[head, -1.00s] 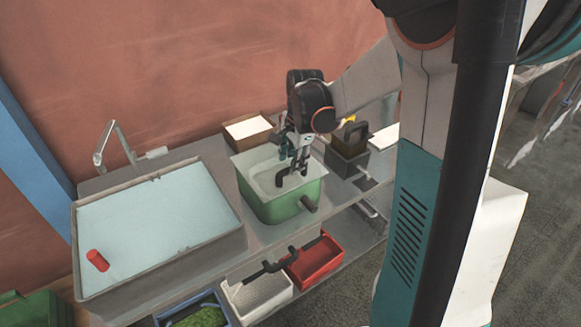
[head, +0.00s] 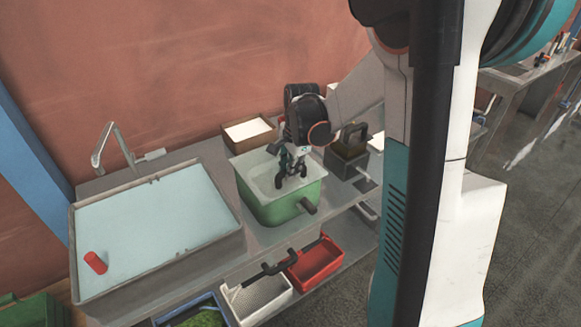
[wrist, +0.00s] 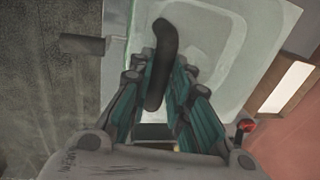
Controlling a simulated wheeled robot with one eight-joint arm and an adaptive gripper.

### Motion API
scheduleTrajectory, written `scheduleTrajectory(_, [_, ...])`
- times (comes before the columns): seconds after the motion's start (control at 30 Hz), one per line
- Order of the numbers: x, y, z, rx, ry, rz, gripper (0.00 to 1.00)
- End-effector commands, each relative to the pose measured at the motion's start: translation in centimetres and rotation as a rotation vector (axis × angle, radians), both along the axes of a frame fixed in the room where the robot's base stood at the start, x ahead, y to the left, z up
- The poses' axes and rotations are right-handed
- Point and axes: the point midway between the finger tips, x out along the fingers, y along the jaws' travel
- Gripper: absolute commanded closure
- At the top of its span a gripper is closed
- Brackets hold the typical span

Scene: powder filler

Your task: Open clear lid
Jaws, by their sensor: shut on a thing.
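The clear lid (head: 258,174) lies over the top of the green box (head: 270,212), which stands on the grey bench. It also shows as a pale see-through sheet in the wrist view (wrist: 228,62). The lid's black curved handle (wrist: 164,50) stands between my fingers in the wrist view. My gripper (head: 289,172) points down at the lid from above and is shut on the handle. My fingers hide part of the handle in the head view. I cannot tell whether any gap lies between lid and box.
A basin with a pale blue surface (head: 150,225) and a red cylinder (head: 95,262) is at left. A brown box (head: 249,133) stands behind the green box. A dark handled container (head: 350,160) is to its right. White (head: 258,297) and red (head: 318,262) bins sit below.

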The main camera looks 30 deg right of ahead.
Motion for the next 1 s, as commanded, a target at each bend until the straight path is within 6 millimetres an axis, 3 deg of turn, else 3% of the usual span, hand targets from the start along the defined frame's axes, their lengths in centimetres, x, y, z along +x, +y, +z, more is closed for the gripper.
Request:
scheduleTrajectory(0.27, [0.6,0.1,1.5,-0.001,0.062,0.001,1.0])
scheduleTrajectory(0.47, [1.7,0.1,4.3,-0.004,0.139,0.0,1.0])
scheduleTrajectory(0.77, [5.4,0.2,9.2,-0.005,0.134,0.003,1.0])
scheduleTrajectory(1.0, [9.4,0.4,12.2,-0.005,0.132,0.003,1.0])
